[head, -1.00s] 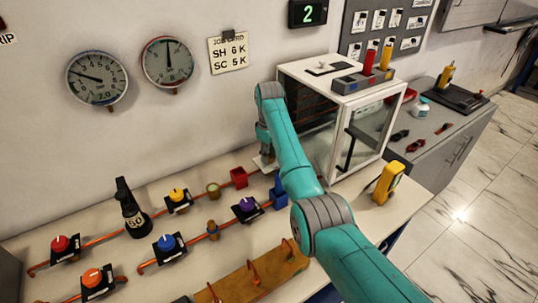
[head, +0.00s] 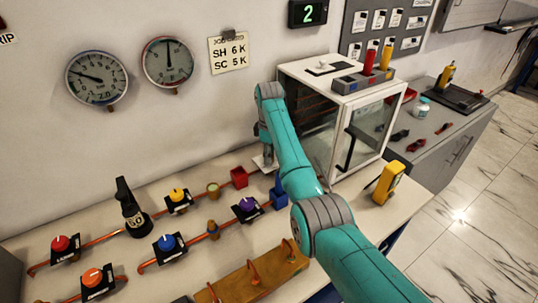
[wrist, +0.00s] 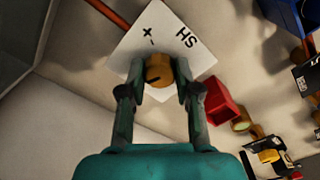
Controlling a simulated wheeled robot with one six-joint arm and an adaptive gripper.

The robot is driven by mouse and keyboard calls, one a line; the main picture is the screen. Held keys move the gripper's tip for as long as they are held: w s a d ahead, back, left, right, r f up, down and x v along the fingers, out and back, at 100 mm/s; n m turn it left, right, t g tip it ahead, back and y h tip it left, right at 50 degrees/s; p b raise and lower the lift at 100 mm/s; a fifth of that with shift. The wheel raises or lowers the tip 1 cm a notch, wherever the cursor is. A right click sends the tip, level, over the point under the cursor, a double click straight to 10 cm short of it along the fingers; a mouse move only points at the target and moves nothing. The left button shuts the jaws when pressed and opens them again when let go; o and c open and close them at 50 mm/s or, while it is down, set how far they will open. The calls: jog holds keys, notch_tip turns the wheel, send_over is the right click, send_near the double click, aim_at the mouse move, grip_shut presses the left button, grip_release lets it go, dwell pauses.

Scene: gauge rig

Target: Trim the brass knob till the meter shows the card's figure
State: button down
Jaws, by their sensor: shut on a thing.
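In the wrist view, my gripper (wrist: 160,82) is shut on the brass knob (wrist: 158,70), which has a dark pointer line. The knob sits on a white plate (wrist: 128,48) marked "SH" with plus and minus signs. The plate (head: 260,163) shows small in the head view, below my gripper (head: 267,160); the knob is hidden there. The job card (head: 229,53) on the wall reads "SH 6 K" and "SC 5 K". A digital meter (head: 308,12) shows a green 2. Of two dial gauges, the left one (head: 97,79) has its needle pointing left, the right one (head: 167,62) straight up.
A red block (wrist: 225,102) stands close to my gripper; the red block (head: 239,177) and a blue bin (head: 278,192) show in the head view. A glass-fronted cabinet (head: 330,120) stands right of my arm.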

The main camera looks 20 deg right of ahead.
jog(key=c, duration=0.8)
grip_release()
jog(key=shift+r, duration=3.75)
